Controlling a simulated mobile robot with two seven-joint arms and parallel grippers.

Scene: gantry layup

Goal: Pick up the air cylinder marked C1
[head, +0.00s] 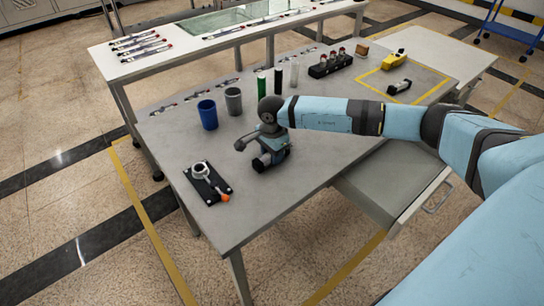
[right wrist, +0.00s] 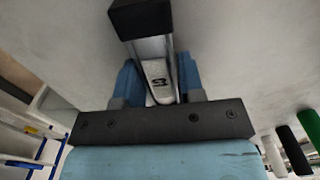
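My right gripper (head: 266,162) is low over the front middle of the grey work table, pointing down. In the right wrist view an air cylinder (right wrist: 154,62) with a silver body and a black end block lies between the blue fingers (right wrist: 159,82) of this gripper. A small dark mark shows on its silver end, but I cannot read it surely. The fingers flank the body closely; whether they press on it is unclear. In the head view my gripper mostly hides this cylinder. Another silver and black cylinder (head: 399,87) lies in the yellow-taped area. My left gripper is out of view.
Blue (head: 208,114) and grey (head: 233,101) cups stand behind my right gripper. A black plate with a ring fitting (head: 203,180) lies to its left. Green, black and white upright cylinders stand close behind. An open drawer (head: 395,185) juts out at the front right.

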